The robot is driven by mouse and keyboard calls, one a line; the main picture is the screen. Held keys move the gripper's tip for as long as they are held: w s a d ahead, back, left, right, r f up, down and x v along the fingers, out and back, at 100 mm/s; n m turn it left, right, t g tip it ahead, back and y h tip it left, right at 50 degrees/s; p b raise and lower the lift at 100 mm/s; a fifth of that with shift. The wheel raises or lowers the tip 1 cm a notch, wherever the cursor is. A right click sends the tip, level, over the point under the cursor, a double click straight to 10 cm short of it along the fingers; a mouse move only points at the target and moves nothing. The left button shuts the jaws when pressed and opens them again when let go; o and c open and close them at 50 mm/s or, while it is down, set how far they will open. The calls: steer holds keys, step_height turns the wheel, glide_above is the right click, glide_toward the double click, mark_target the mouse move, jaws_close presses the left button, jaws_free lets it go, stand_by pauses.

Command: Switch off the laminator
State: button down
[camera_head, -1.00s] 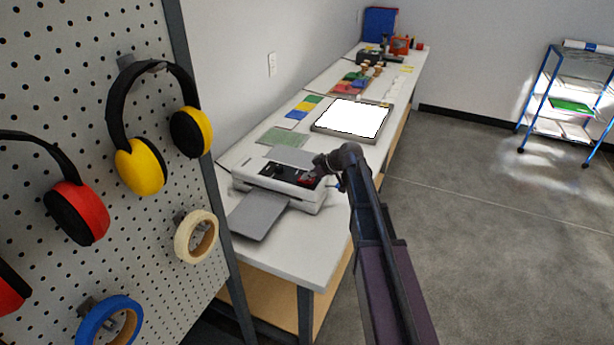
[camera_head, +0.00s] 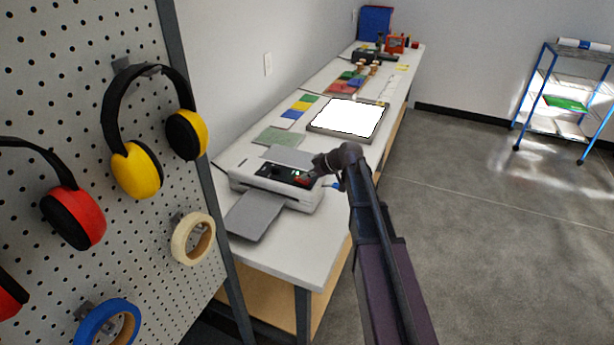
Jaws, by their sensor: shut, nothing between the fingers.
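The laminator (camera_head: 243,180) is a white and grey machine with a dark top panel, standing on the near end of the long white bench. A grey tray (camera_head: 257,217) extends from its front. A small green spot (camera_head: 296,172) and a small red part (camera_head: 303,181) show on or beside the right end of the dark panel. My gripper (camera_head: 308,176) is at this right end, close above the panel, shut and empty. Its wrist hides part of the laminator's right end. I cannot tell whether the fingertips touch the panel or a switch.
A bright light pad (camera_head: 347,118) lies behind the laminator, with a green mat (camera_head: 279,137) and coloured sheets (camera_head: 300,107) to its left. A pegboard (camera_head: 110,235) with ear defenders and tape rolls stands at the near left. The floor to the right is open up to a blue-framed rack (camera_head: 548,100).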

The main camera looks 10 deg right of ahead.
steer(key=shift+s+d+r+p, duration=0.1)
steer(key=shift+s+r+p, duration=0.05)
steer(key=shift+r+p, duration=1.55)
steer(key=p+v, duration=0.5)
steer(key=v, duration=0.5)
steer(key=shift+s+d+f+p, duration=0.2)
steer(key=shift+d+f+p, duration=0.1)
steer(key=shift+p, duration=0.1)
steer(key=shift+w+a, duration=0.1)
steer(key=shift+w+a+r+y, duration=0.3)
steer(key=shift+w+a+y, duration=0.1)
steer(key=shift+w, duration=0.15)
steer(key=shift+a+f+b, duration=0.1)
steer(key=shift+a+b, duration=0.05)
steer(key=shift+b, duration=0.2)
steer(key=b, duration=0.6)
glide_above(308, 182)
steer(key=w+a, duration=0.1)
steer(key=w, duration=0.1)
steer(key=f, duration=0.6)
steer(key=shift+s+f, duration=0.2)
steer(key=shift+s, duration=0.05)
steer(key=shift+a+f+b, duration=0.15)
steer(key=shift+f+b, duration=1.6)
steer(key=shift+b, duration=0.15)
